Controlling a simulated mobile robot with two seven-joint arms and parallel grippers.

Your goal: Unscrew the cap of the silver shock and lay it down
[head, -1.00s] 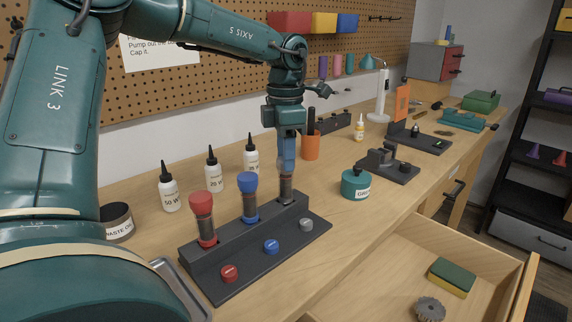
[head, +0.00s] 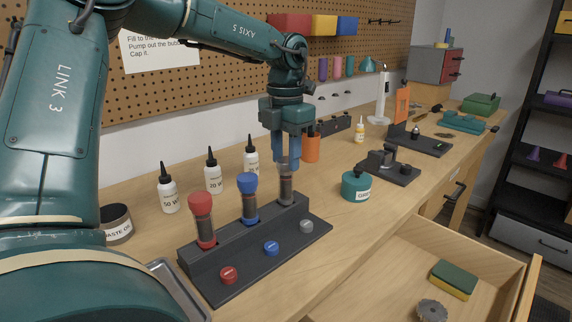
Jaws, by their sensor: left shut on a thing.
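The silver shock (head: 286,186) stands upright in the far right slot of a dark stand (head: 215,266), its clear body showing below my gripper. My left gripper (head: 287,164) points straight down over it, shut on its cap, which is mostly hidden between the fingers. I cannot tell whether the cap is still on the thread. My right gripper is not in view.
A red shock (head: 202,220) and a blue shock (head: 248,200) stand in the same stand. Red (head: 229,275), blue (head: 271,248) and grey (head: 306,226) discs lie on its front ledge. White bottles (head: 168,190) stand behind. An open drawer (head: 385,283) is at right.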

